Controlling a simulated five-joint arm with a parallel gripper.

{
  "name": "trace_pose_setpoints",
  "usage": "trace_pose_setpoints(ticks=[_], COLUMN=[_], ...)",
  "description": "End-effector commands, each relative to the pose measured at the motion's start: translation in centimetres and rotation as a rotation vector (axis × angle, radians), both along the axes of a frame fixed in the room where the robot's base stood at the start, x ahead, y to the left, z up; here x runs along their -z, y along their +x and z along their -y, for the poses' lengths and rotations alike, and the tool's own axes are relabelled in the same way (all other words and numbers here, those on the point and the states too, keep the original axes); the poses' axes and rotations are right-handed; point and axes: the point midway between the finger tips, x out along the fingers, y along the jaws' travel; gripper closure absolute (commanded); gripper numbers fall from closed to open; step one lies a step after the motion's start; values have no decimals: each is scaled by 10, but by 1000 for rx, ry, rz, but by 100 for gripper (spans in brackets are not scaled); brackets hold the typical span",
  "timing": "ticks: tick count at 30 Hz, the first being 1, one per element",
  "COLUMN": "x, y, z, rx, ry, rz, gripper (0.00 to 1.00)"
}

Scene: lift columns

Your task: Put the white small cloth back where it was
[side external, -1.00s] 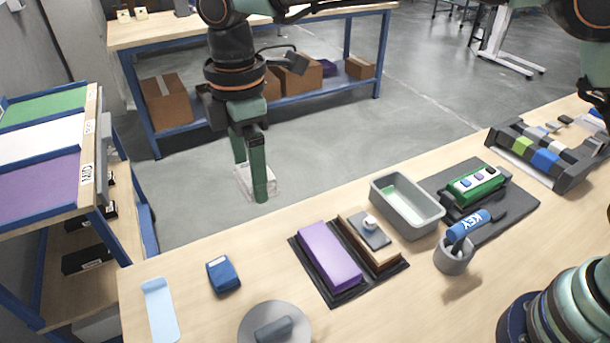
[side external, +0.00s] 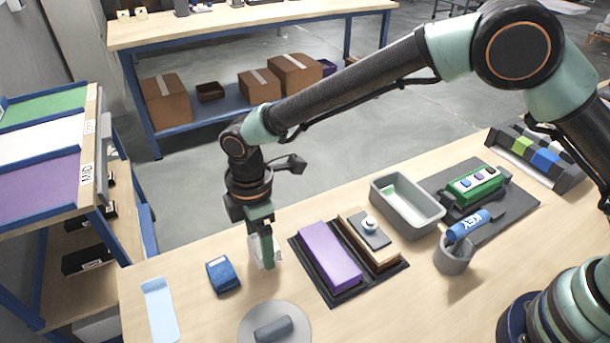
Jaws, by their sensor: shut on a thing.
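The white small cloth (side external: 277,253) is between the fingers of my gripper (side external: 268,264), mostly hidden behind them. My gripper points down and is shut on the cloth. It is over the near table, between the blue block (side external: 223,274) on the left and the purple block (side external: 329,255) on the right. I cannot tell whether the cloth touches the table.
A black tray (side external: 349,295) holds the purple block and a tan block with a white knob (side external: 370,223). A grey bin (side external: 436,212), a cup with a blue KEY tool (side external: 453,262) and a round grey disc (side external: 246,323) stand nearby. A light-blue strip (side external: 160,310) lies at left.

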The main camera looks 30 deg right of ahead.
Motion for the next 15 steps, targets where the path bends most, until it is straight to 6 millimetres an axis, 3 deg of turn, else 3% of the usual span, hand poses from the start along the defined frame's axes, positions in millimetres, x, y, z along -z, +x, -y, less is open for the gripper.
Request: trace_pose_setpoints(ticks=[7, 15], x=[34, 35], y=[0, 0], z=[0, 0], rx=[0, 0], ry=[-1, 1], rz=[-1, 1], gripper=[58, 58])
